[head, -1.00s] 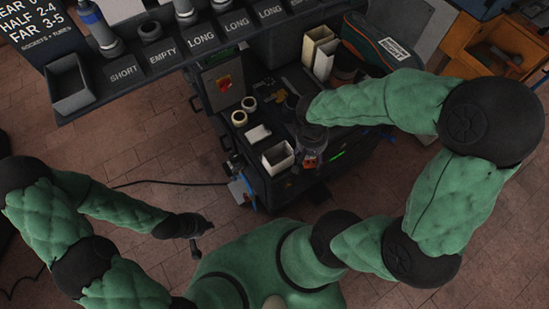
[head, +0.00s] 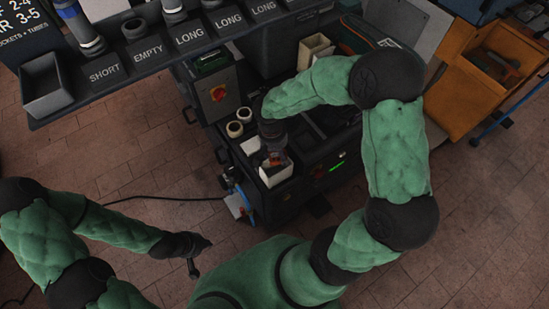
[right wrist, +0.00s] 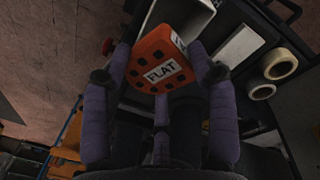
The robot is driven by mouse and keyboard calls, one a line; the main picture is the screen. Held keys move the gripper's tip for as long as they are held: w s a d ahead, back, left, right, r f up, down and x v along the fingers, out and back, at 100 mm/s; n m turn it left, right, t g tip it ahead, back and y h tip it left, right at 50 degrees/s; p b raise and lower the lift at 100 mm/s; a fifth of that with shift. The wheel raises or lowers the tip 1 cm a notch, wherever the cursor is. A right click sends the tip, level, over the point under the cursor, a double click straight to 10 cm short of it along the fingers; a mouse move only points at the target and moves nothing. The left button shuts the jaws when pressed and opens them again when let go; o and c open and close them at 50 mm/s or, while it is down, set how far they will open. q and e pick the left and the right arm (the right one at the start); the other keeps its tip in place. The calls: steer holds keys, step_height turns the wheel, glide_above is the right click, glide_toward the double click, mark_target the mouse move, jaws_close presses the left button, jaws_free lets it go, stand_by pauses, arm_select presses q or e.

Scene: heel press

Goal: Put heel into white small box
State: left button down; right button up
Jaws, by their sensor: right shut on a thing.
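The heel is an orange block (right wrist: 160,60) with dark holes and a label reading FLAT. In the right wrist view it sits between the fingers of my right gripper (right wrist: 158,68), which is shut on it. In the head view my right gripper (head: 273,158) is over the white small box (head: 277,178) at the cart's front edge, and the heel is a small orange patch. The box also shows in the right wrist view (right wrist: 190,14), partly behind the heel. I cannot tell whether the heel touches the box. My left gripper (head: 200,257) hangs over the floor, away from the cart.
Two pale rings (head: 239,122) and a small white block (head: 250,146) are left of the box on the dark cart. A taller cream box (head: 315,46) stands farther back. A shelf with labelled slots (head: 190,40) spans the upper left.

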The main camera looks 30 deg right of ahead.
mark_target(275, 158)
steer(key=shift+w+a+f, duration=0.15)
steer(key=shift+w+f, duration=0.15)
steer(key=shift+f, duration=0.2)
step_height(275, 158, down, 3)
steer(key=shift+w+f+b, duration=0.1)
steer(key=shift+b, duration=1.05)
steer(key=shift+f+b, duration=0.35)
steer(key=shift+f, duration=0.2)
steer(key=o, duration=1.4)
